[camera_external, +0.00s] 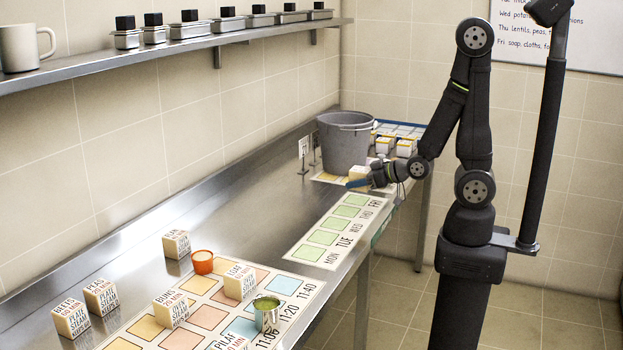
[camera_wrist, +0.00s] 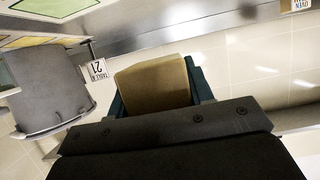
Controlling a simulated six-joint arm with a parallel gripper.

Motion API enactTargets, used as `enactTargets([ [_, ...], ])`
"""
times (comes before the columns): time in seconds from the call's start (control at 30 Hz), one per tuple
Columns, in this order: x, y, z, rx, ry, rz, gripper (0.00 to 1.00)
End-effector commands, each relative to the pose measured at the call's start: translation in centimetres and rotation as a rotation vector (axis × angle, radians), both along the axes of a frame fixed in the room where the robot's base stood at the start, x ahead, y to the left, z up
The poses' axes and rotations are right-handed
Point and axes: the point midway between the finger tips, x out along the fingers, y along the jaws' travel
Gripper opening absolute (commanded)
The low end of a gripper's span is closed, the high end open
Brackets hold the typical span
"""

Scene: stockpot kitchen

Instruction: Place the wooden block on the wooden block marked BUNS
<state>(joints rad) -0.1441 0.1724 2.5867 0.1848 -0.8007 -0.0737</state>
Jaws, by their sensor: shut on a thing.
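My gripper (camera_external: 358,183) is shut on a plain-faced wooden block (camera_external: 358,172), beside the grey bucket at the far end of the counter. In the wrist view the held block (camera_wrist: 152,86) sits between the two dark green fingers; any marking on its other faces is hidden. The wooden block marked BUNS (camera_external: 171,309) stands at the near left of the coloured chart, well away from my gripper. Its top looks bare.
A grey bucket (camera_external: 344,143) stands close to my gripper. A wall shelf (camera_external: 180,47) runs above.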

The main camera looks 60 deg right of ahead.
Motion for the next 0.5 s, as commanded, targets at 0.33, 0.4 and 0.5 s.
enactTargets([
  [0.33, -0.6, -2.2, 1.4, 0.001, -0.002, -0.001, 0.17],
  [0.4, -0.7, -2.4, 1.5, 0.001, -0.001, -0.001, 0.17],
  [0.5, -0.7, -2.6, 1.6, 0.0, -0.001, -0.001, 0.17],
])
